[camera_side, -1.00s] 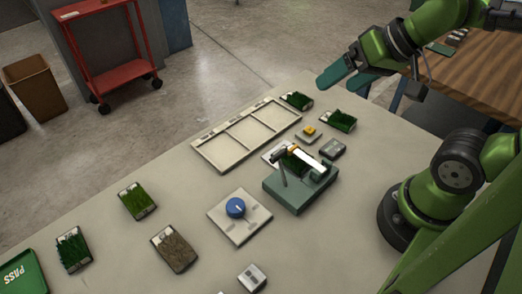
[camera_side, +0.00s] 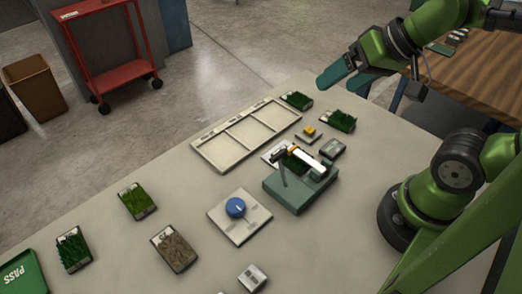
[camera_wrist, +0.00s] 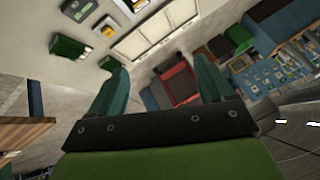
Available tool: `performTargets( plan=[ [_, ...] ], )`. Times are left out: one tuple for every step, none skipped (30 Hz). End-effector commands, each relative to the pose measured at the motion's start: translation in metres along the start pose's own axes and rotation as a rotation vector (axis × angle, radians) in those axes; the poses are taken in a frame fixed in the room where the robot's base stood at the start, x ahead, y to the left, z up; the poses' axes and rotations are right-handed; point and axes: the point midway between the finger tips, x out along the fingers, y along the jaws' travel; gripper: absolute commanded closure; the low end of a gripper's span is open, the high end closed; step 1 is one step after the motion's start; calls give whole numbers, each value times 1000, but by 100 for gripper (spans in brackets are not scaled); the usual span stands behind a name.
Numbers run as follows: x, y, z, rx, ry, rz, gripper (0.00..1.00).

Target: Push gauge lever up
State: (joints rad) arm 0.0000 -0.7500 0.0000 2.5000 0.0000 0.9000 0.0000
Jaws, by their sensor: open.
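The gauge is a green block (camera_side: 300,190) on the table in the side view, with turf under a white bar (camera_side: 308,163) that has an orange end. A thin grey lever (camera_side: 283,172) with a dark tip stands at its left side, leaning slightly. I cannot make out the gauge clearly in the wrist view. My gripper (camera_side: 342,84) is open and empty, above the table's far right edge, well up and away from the gauge. Its two teal fingers stand apart in the wrist view (camera_wrist: 158,80).
A pale three-bay tray (camera_side: 222,153) lies behind the gauge. A yellow button (camera_side: 309,131) and a small grey device (camera_side: 333,148) sit close by. A blue knob on a plate (camera_side: 236,208) is front left. Turf samples (camera_side: 137,201) are scattered around; the front right is clear.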

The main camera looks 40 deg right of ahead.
Motion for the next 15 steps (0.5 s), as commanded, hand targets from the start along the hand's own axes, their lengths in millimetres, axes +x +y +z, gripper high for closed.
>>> performTargets(
  plan=[
    [0,0,0,0,0,0,19],
    [0,0,0,0,0,0,19],
    [0,0,0,0,0,0,19],
    [0,0,0,0,0,0,19],
    [0,0,0,0,0,0,19],
    [0,0,0,0,0,0,19],
    [0,0,0,0,0,0,19],
    [0,0,0,0,0,0,22],
    [0,0,0,-2,-1,-1,28],
    [1,-1,1,-5,-8,-2,33],
    [4,-2,3,-8,-20,0,37],
    [8,-2,5,-12,-42,3,43],
    [12,-4,5,-17,-58,5,48],
    [16,-7,3,-26,-74,8,53],
    [21,-11,0,-40,-101,14,59]
  ],
)
